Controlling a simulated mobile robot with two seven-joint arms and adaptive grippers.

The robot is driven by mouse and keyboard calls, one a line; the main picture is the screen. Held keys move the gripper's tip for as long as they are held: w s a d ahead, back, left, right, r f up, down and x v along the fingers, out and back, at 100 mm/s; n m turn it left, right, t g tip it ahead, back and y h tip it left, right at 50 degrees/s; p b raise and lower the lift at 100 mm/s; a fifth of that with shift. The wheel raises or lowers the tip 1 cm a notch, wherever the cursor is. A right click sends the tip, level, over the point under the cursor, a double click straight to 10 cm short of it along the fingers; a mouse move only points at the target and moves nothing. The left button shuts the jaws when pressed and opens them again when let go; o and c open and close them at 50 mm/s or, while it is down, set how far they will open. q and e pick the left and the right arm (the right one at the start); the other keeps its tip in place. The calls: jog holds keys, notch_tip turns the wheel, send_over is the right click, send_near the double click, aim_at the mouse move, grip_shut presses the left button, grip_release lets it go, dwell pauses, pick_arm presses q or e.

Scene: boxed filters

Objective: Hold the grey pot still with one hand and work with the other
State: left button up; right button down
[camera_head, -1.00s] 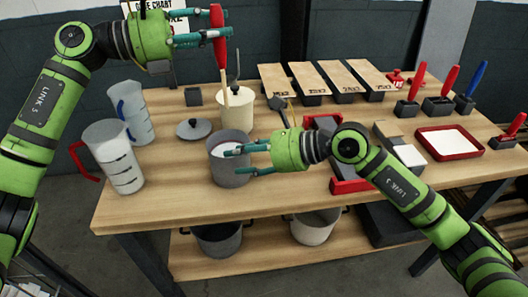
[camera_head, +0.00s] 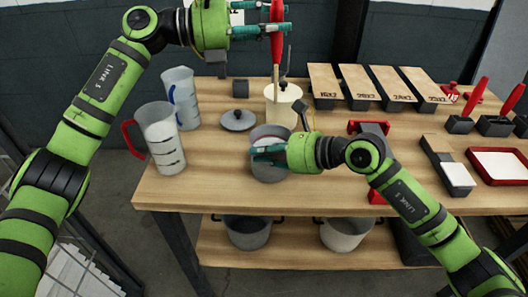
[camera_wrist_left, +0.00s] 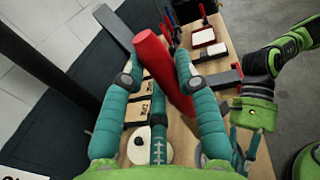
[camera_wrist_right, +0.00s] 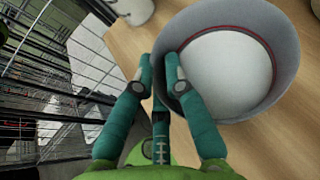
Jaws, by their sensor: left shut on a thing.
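The grey pot (camera_head: 271,170) stands on the workbench with white contents inside. In the right wrist view its rim (camera_wrist_right: 290,50) fills the upper right. My right gripper (camera_head: 262,155) is at the pot's left rim. Its fingers (camera_wrist_right: 160,70) are close together with the pot wall between them, one finger outside and one inside. My left gripper (camera_head: 262,22) is raised above the bench, shut on the red handle (camera_head: 277,42) of a tool. The handle stands between the fingers in the left wrist view (camera_wrist_left: 165,75). A pale wooden part hangs below it, in front of the cream pot.
The cream pot (camera_head: 283,108) stands just behind the grey pot. A grey lid (camera_head: 238,120) lies to the left, near two clear jugs (camera_head: 162,140) (camera_head: 182,98). Boards (camera_head: 340,82) line the back right. A red-rimmed tray (camera_head: 500,165) and red-handled tools stand right.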

aim_at(281, 46)
dwell(0.7)
pick_arm(q)
jog(key=shift+d+f, duration=0.2)
jog(key=shift+n+y, duration=0.3)
jog(key=shift+y, duration=0.5)
jog(key=f, duration=0.2)
jog(key=d+f, duration=0.1)
jog(key=f, duration=0.1)
jog(key=shift+w+d, duration=0.1)
jog(key=shift+w, duration=0.25)
notch_tip(281, 46, down, 14)
jog(key=shift+f, duration=0.2)
